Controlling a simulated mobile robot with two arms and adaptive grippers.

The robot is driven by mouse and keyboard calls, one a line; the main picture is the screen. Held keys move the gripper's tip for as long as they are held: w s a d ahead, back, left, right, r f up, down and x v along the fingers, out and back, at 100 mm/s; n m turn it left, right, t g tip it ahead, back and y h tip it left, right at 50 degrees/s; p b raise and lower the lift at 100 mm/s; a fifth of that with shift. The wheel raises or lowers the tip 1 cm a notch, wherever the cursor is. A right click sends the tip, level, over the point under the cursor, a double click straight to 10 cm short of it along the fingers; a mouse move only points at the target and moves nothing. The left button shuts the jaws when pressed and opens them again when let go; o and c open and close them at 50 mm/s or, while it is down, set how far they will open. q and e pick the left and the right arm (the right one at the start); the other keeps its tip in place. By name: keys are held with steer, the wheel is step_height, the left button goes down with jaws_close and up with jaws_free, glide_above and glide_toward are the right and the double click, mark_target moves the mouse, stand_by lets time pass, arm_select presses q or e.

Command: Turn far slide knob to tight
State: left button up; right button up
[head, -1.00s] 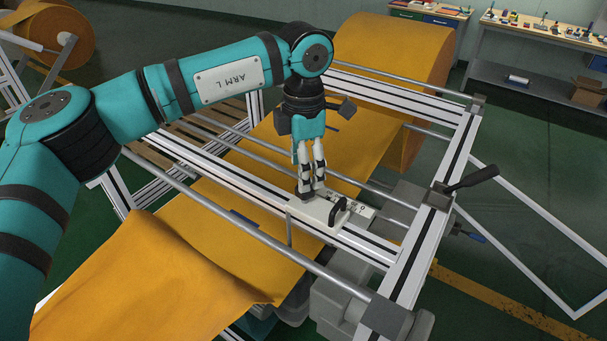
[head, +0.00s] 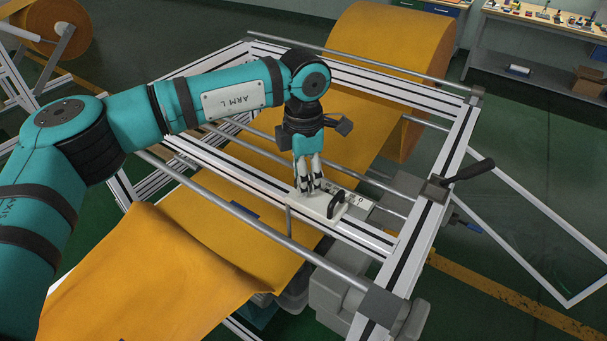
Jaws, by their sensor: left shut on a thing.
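My left gripper (head: 310,188) points down at the white slide plate (head: 322,208) on the frame's crossbar. Its two fingers are close together and shut on the slide knob, which is mostly hidden by the fingertips. A black handle (head: 337,203) stands on the plate just right of the fingers. A marked white scale strip (head: 358,200) lies to the right of the handle; its lettering is too small to read. My right gripper is not in view.
Orange felt (head: 215,205) runs under the crossbar from a large roll (head: 390,50) at the back. Metal rods (head: 260,235) cross the frame on both sides of the slide. A black-handled lever (head: 470,170) stands on the right rail.

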arm_select(q)
steer(key=shift+c, duration=0.9)
steer(key=shift+f+m+b, duration=0.2)
steer(key=shift+m+b, duration=0.4)
steer(key=shift+b, duration=0.35)
steer(key=m+b, duration=0.2)
steer(key=shift+b, duration=0.3)
steer(key=m+b, duration=0.2)
steer(key=m, duration=0.1)
steer(key=m+b, duration=0.1)
steer(key=m, duration=0.3)
steer(key=shift+w+r+b, duration=0.1)
steer(key=shift+r+b, duration=0.05)
steer(key=shift+b, duration=0.2)
steer(key=shift+r+m+b, duration=0.1)
steer(key=shift+m+b, duration=0.25)
steer(key=shift+m, duration=2.05)
